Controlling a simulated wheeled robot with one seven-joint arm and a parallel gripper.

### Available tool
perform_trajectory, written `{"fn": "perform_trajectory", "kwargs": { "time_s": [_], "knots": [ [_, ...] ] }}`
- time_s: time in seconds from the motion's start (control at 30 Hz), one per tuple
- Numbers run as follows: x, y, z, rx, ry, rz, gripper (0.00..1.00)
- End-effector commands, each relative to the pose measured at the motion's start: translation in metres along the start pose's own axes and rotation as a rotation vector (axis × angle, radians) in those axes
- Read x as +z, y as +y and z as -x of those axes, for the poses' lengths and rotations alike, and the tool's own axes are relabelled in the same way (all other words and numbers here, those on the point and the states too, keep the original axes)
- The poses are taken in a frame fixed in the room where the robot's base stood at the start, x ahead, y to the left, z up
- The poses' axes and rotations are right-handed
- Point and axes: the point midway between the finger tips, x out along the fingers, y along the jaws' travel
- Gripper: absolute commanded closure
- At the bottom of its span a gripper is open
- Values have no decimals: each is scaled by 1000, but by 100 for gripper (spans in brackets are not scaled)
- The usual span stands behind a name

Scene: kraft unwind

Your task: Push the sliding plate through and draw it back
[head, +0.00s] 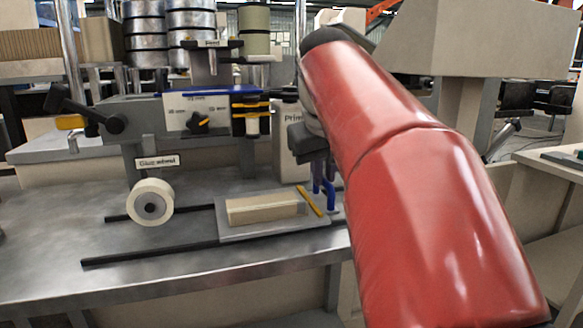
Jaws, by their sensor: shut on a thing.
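The sliding plate (280,233) is a flat grey plate on two dark rails (180,250) on the metal bench. A tan block (262,209) lies on it, with a yellow strip (309,201) near its right end. A white roll (151,202) under the "Glue wheel" label stands left of the plate, apart from it. My gripper (323,186) is low at the plate's right end, pointing down, shut on a part there. Blue pieces show at its tips. My red arm hides some of this area, so the exact hold is unclear.
Above the rails is a machine head with a white dial panel (211,112) and a black lever (80,108) at left. A pale labelled box (290,150) stands behind the gripper. The rails are bare left of the roll. Metal drums (155,35) stand behind.

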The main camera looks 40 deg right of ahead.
Motion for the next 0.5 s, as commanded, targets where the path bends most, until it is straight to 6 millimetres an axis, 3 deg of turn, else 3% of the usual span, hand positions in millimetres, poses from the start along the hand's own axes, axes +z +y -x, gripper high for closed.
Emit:
{"fn": "perform_trajectory", "kwargs": {
  "time_s": [0.5],
  "knots": [
    [0,15,-2,5,3,-2,100]
  ]
}}
